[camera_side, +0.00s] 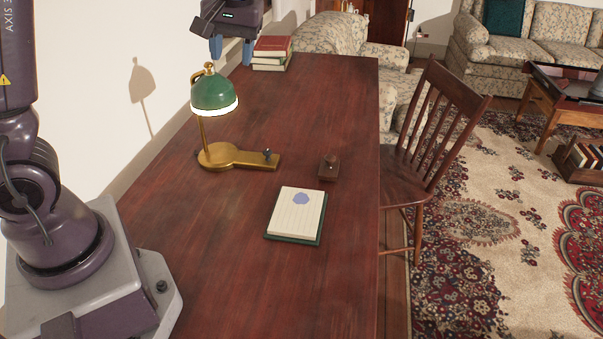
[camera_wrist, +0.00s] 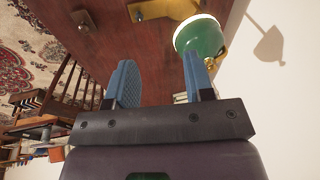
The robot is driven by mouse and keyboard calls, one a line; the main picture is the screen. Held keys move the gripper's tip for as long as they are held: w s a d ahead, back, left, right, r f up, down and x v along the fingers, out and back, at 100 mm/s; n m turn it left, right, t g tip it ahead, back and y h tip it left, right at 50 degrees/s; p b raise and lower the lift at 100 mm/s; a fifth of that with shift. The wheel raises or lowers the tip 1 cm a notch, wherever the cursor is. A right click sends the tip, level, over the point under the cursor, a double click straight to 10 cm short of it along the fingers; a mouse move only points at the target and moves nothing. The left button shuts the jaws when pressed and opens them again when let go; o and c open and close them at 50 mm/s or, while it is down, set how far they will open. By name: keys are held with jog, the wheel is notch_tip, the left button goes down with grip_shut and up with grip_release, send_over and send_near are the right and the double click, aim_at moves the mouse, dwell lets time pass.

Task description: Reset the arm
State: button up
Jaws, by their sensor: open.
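My gripper (camera_side: 231,48) shows at the top of the side view, above the far end of the desk and near the books. Its two blue fingers are apart, and nothing shows between them. In the wrist view my gripper (camera_wrist: 160,82) is also open, with the desk surface behind its fingers. The green-shaded lamp (camera_side: 214,92) stands upright on the desk, nearer the side camera than the gripper. In the wrist view the lamp shade (camera_wrist: 201,38) appears behind the right finger. I cannot tell the exact gap between them.
The wooden desk (camera_side: 340,105) also holds stacked books (camera_side: 271,54), a small brown block (camera_side: 329,168) and a notepad (camera_side: 297,213). A wooden chair (camera_side: 435,130) stands at the desk's right edge. A white wall (camera_side: 100,110) runs along the left. The desk's near part is clear.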

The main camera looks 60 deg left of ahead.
jog(key=s+d+r+m+t+h, duration=0.2)
jog(key=s+d+m+t, duration=0.3)
jog(key=s+d+m, duration=0.4)
jog(key=s+d+r, duration=0.1)
jog(key=s+d, duration=0.4)
jog(key=s, duration=0.1)
jog(key=shift+s+d+m+t+h, duration=0.15)
jog(key=shift+d+m+t+h, duration=0.15)
jog(key=shift+d+m+t, duration=0.1)
dwell(1.4)
jog(key=shift+o, duration=0.2)
